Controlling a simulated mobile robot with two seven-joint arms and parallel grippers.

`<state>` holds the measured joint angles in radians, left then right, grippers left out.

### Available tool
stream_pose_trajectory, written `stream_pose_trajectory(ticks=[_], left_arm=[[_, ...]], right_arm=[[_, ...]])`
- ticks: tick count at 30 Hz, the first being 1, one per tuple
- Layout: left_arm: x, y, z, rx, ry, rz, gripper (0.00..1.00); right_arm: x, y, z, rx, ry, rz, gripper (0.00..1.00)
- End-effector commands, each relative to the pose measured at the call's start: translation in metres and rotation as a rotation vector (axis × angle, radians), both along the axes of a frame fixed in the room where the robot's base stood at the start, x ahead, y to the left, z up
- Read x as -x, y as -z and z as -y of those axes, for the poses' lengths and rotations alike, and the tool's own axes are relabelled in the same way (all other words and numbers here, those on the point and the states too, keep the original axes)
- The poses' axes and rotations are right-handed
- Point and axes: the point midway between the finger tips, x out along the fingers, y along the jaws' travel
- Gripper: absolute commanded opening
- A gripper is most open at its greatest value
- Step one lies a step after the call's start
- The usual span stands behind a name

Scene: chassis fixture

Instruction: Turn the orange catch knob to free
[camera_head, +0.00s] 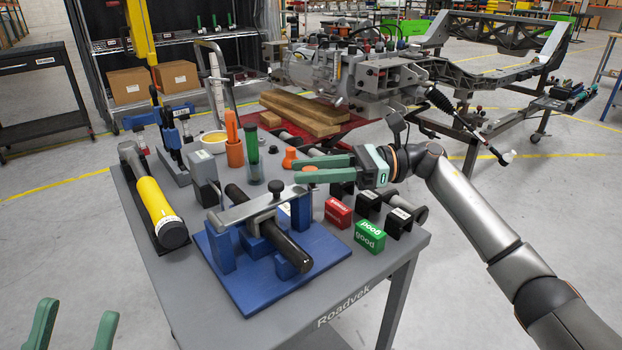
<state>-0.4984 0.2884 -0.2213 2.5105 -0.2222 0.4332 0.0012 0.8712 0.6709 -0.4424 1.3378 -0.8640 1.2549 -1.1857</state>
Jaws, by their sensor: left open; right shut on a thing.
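The blue fixture (222,262) stands on the grey cart, with a silver bar (243,211) and a dark cylinder (287,246) across it. My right gripper (298,169) reaches in from the right above the fixture's back edge, its green fingers almost level. A small orange part, which I take for the orange catch knob (309,168), shows between these fingers, mostly hidden by them. The fingers are shut on it. Its turn position cannot be made out. My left gripper (75,327) is open and empty at the bottom left, away from the cart.
An orange cone-shaped piece (290,157) stands just behind the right fingertips. A red block (338,212) and a green block (369,236) lie at the right. A yellow-handled tool (156,199) lies at the left. An orange holder (235,153) and a green tube (253,160) stand behind the fixture.

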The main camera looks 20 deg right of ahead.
Motion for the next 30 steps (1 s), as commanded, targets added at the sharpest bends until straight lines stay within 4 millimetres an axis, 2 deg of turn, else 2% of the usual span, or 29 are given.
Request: stream_pose_trajectory(ticks=[3, 12, 30], left_arm=[[0.0, 0.012, 0.001, 0.006, 0.009, -0.006, 0.5], [-0.001, 0.026, 0.002, 0.025, 0.026, -0.022, 0.5], [-0.002, 0.033, 0.003, 0.026, 0.038, -0.034, 0.5]], right_arm=[[-0.001, 0.001, -0.001, -0.003, -0.062, 0.003, 0.0], [-0.001, 0.001, -0.001, -0.002, -0.213, 0.001, 0.0], [0.0, 0.0, -0.001, -0.001, -0.299, 0.0, 0.0]])
